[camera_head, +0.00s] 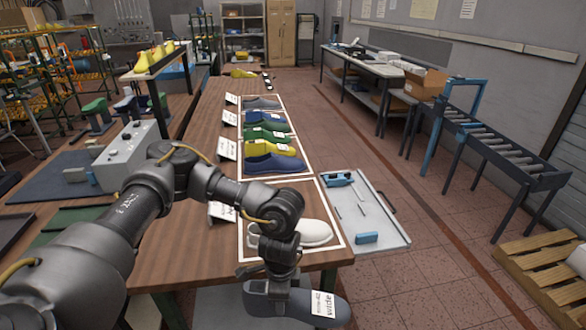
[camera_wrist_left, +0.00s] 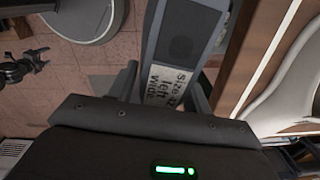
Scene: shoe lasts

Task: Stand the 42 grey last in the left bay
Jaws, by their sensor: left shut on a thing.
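My left gripper (camera_head: 278,276) is shut on a grey last (camera_head: 270,300). It holds the last off the near end of the bench, lying lengthwise with its white label showing. In the left wrist view the last (camera_wrist_left: 185,40) runs between the two fingers (camera_wrist_left: 162,88), and its label reads size, left and wide; the number is partly covered. A white-outlined bay (camera_head: 342,240) at the bench's near end holds a white last (camera_head: 316,233). A farther outlined bay (camera_head: 309,170) holds several coloured lasts. My right gripper (camera_wrist_left: 24,66) shows small in the left wrist view, fingers apart and empty.
Small cards (camera_head: 226,149) stand along the bays' left side; my left arm hides part of the near one. A pale tray (camera_head: 384,222) with a blue block (camera_head: 367,238) adjoins the bench's right side. A grey control box (camera_head: 128,157) stands left. A roller conveyor (camera_head: 495,145) is far right.

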